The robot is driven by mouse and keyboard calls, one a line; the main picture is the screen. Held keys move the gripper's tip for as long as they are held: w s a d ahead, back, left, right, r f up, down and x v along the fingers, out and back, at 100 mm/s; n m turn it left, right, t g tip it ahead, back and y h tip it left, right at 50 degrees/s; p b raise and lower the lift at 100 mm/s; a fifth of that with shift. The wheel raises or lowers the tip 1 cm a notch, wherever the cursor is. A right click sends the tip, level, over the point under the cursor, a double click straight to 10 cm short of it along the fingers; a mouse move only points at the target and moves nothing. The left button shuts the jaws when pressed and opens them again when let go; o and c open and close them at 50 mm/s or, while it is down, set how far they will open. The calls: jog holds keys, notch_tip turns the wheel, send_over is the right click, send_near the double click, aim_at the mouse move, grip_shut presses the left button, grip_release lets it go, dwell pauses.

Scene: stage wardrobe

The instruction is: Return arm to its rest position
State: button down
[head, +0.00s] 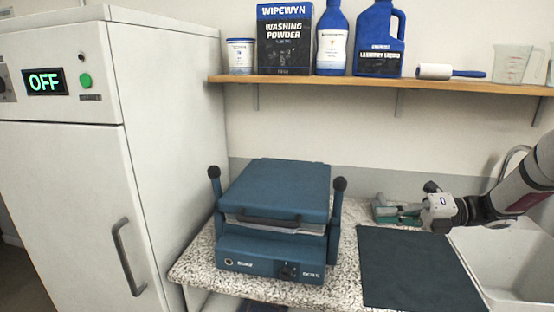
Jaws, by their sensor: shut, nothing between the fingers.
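My arm (512,190) reaches in from the right edge in the head view. My gripper (424,211) points left, above or beside the back edge of the dark mat (410,265). It is shut and holds nothing. A small grey-green item (385,208) lies at the fingertips; I cannot tell whether they touch it.
A blue press (275,190) with two black-knobbed levers stands left on the speckled worktop (205,260). A white sink (515,260) is under my arm. A wooden shelf (380,84) with bottles runs above. A white cabinet (70,180) reading OFF stands left.

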jog(key=s+a+r+n+g+h, duration=0.4)
jog(key=s+a+n+h, duration=0.6)
jog(key=s+n, duration=0.55)
jog(key=s+d+r+n+t+h, duration=0.1)
jog(key=s+n+t+h, duration=0.4)
jog(key=s+n, duration=0.7)
jog(key=r+n+h, duration=0.1)
jog(key=n, duration=0.5)
jog(key=shift+s+d, duration=0.25)
jog(key=shift+d, duration=0.1)
jog(key=shift+n, duration=0.25)
